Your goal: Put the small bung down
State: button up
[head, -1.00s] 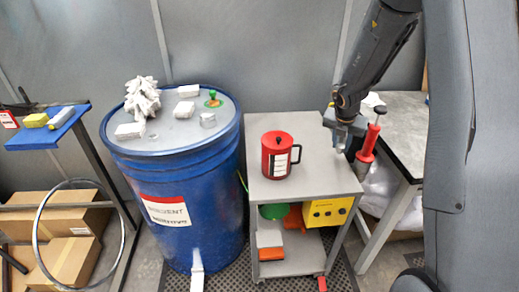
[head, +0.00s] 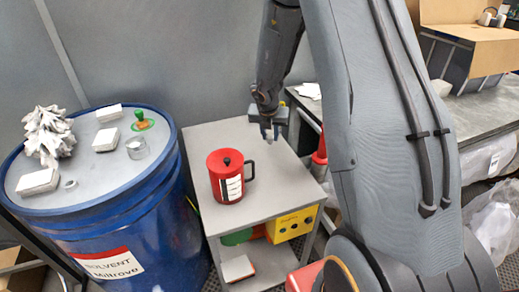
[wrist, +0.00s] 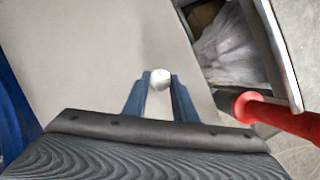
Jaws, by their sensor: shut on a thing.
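The small bung (wrist: 160,76) is a pale silvery round piece between my gripper's fingertips in the wrist view. My gripper (wrist: 160,88) is shut on it. Below it in that view is the bare grey top of the cart (wrist: 110,50). In the head view my gripper (head: 270,133) points down over the back right part of the cart top (head: 265,185), to the right of and behind the red can. The bung is too small to make out there, and I cannot tell its height above the top.
A red lidded can (head: 226,178) stands on the cart. To the left, a blue drum (head: 120,235) carries white blocks, crumpled white material, a green-handled piece and metal caps. A red-handled tool (wrist: 270,112) is right of the cart. The cart's front right is clear.

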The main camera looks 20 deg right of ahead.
notch_tip(320, 180, down, 2)
jog(key=shift+w+a+f, duration=0.1)
jog(key=shift+a+f, duration=0.05)
jog(key=shift+f+b, duration=1.1)
jog(key=shift+f, duration=1)
jog(key=shift+f, duration=0.1)
jog(key=o, duration=0.9)
jog(key=shift+o, duration=0.2)
